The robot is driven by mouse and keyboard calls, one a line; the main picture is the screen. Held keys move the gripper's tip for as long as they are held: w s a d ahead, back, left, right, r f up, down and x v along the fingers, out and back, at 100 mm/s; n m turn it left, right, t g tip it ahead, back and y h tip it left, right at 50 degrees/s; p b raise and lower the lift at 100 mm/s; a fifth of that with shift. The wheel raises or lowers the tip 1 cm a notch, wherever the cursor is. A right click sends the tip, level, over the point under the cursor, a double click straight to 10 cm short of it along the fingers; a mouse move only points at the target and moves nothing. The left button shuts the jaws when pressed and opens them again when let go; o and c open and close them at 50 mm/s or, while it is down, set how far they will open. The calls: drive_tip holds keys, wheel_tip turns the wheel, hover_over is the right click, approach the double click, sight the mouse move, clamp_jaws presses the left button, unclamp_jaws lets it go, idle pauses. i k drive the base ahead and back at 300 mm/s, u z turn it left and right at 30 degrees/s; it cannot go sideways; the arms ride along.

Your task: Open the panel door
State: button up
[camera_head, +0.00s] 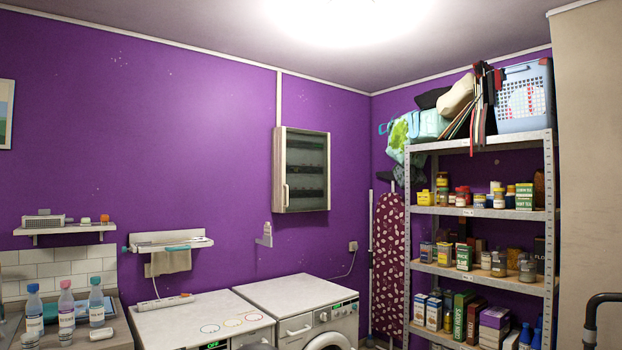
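The breaker panel (279,172) is a pale box on the purple wall, near the middle of the head view and above the white machines. Its door (308,165) has a dark, see-through pane with rows of breakers dimly visible behind it. The door looks shut. A small pale upright handle (286,194) sits at the door's lower left side. My gripper is not in view, so its state and its distance from the panel do not show.
Below the panel stand a washing machine (300,303) and another white appliance (198,322). A metal shelf unit (479,213) full of goods and a patterned ironing board (388,262) stand to the right. The wall around the panel is mostly clear.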

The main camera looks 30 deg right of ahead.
sight(306, 154)
drive_tip(key=z, duration=0.25)
drive_tip(key=i, duration=0.55)
drive_tip(key=z, duration=1.15)
drive_tip(key=i, duration=3.7)
drive_tip(key=u, duration=0.6)
